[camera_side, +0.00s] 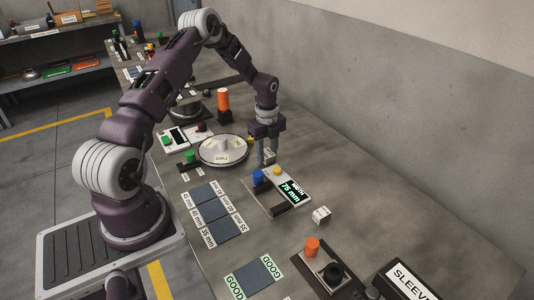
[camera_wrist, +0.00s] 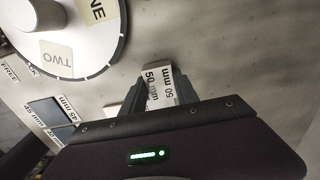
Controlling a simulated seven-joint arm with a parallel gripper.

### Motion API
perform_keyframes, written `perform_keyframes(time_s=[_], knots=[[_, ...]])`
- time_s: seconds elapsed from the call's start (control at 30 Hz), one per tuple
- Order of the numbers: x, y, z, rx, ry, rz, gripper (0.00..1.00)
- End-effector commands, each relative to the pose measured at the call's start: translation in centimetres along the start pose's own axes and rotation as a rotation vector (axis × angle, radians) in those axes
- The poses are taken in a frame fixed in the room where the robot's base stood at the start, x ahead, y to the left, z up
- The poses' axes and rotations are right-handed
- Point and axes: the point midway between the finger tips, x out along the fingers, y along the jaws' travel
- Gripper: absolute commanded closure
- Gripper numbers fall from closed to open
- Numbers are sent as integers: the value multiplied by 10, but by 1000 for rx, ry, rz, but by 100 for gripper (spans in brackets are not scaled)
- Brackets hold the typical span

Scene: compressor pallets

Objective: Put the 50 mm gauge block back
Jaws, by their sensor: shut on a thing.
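My gripper (camera_side: 268,160) is shut on a small pale block, the 50 mm gauge block (camera_side: 269,154). In the wrist view the block (camera_wrist: 159,88) shows "50 mm" labels on two faces and sits between the fingers (camera_wrist: 160,95). The fingers point down between the round white table and the measuring stand; I cannot tell whether the block touches the bench. Three dark square pads (camera_side: 212,210) with mm labels beside them lie in a row at left of the stand. Part of them shows in the wrist view (camera_wrist: 45,111), with 45 mm labels readable.
The round table (camera_side: 222,150), marked TWO, is close at left of my gripper. The measuring stand (camera_side: 270,200) has a blue knob (camera_side: 258,177) and a display (camera_side: 292,188) reading 75 mm. Another pale block (camera_side: 321,215) lies right. A GOOD pad (camera_side: 253,277) is at the front.

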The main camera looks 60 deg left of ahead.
Motion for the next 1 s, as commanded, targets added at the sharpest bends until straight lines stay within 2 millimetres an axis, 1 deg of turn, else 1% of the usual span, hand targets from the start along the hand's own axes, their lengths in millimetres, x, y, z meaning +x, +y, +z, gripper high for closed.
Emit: perform_keyframes(time_s=[0.03,0.23,0.33,0.37,0.43,0.47,0.77,0.87,0.97,1.0], knots=[[3,0,0,0,-1,-1,100],[3,-1,0,-1,-1,-2,100],[6,0,0,-1,-1,-1,100],[6,0,0,-1,-1,-1,58],[5,0,0,-1,-1,-1,44],[5,0,0,-1,-1,-1,42],[3,0,0,-1,-1,-1,42],[-11,-1,1,-1,-2,-4,42],[-38,-1,1,-2,-3,-5,42],[-50,-1,1,-2,-3,-6,42]])
